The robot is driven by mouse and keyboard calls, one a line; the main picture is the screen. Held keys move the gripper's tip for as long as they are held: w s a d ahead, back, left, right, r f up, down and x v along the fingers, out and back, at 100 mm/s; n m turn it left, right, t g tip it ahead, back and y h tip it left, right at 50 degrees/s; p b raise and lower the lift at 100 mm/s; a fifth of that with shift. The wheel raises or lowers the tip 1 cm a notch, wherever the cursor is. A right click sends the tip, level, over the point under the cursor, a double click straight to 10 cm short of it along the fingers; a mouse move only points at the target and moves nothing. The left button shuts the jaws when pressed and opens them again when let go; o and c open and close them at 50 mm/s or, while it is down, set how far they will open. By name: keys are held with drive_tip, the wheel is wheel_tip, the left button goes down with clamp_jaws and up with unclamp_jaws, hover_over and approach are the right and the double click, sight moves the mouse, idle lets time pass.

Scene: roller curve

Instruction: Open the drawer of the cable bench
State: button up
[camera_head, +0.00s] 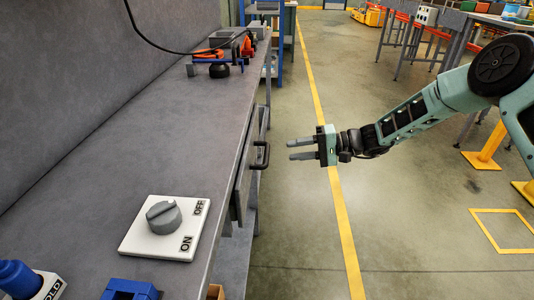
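The cable bench (135,135) is a long grey bench along the left. Its drawer front (244,175) is on the bench's right side, below the top, and looks closed or nearly closed. A black bar handle (262,155) sticks out from the drawer front. My gripper (289,149) is to the right of the handle, with its two grey fingers pointing left toward it. The fingers are apart with nothing between them, and a small gap separates them from the handle. The inside of the drawer is hidden.
A white plate with a grey ON/OFF knob (164,215) sits on the bench's near part. Blue parts (130,289) lie at the front edge. Tools (215,60) and a black cable (150,42) are at the far end.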

sight(267, 152)
drive_tip(key=x, duration=0.9)
clamp_jaws()
